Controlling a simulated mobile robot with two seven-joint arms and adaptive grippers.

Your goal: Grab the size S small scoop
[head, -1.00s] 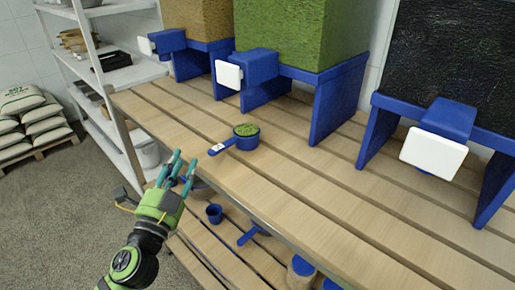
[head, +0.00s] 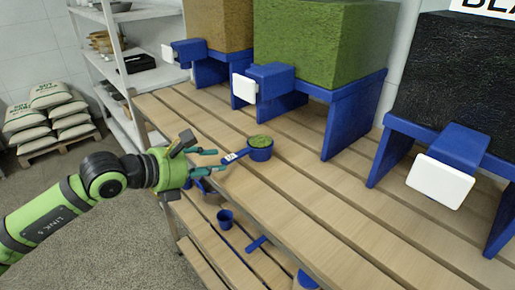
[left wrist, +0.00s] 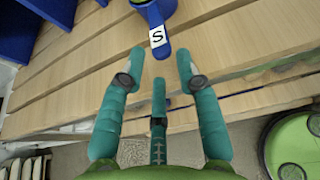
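The small blue scoop (head: 260,149) lies on the slatted wooden table top, with green powder in its cup. Its handle points left toward my gripper. In the left wrist view the handle (left wrist: 157,30) carries a white label with the letter S, and its cup is partly cut off at the top. My left gripper (head: 213,160) is just left of the handle tip, over the table's front edge. In the left wrist view its teal fingers (left wrist: 160,65) are spread apart with nothing between them, and the handle end is just beyond them. My right gripper is not in view.
Bins of brown, green (head: 325,45) and black material stand on blue stands at the table's back. More blue scoops, including a small cup (head: 225,219), lie on the lower shelf. A white shelf rack (head: 118,70) and stacked sacks (head: 50,112) are at left.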

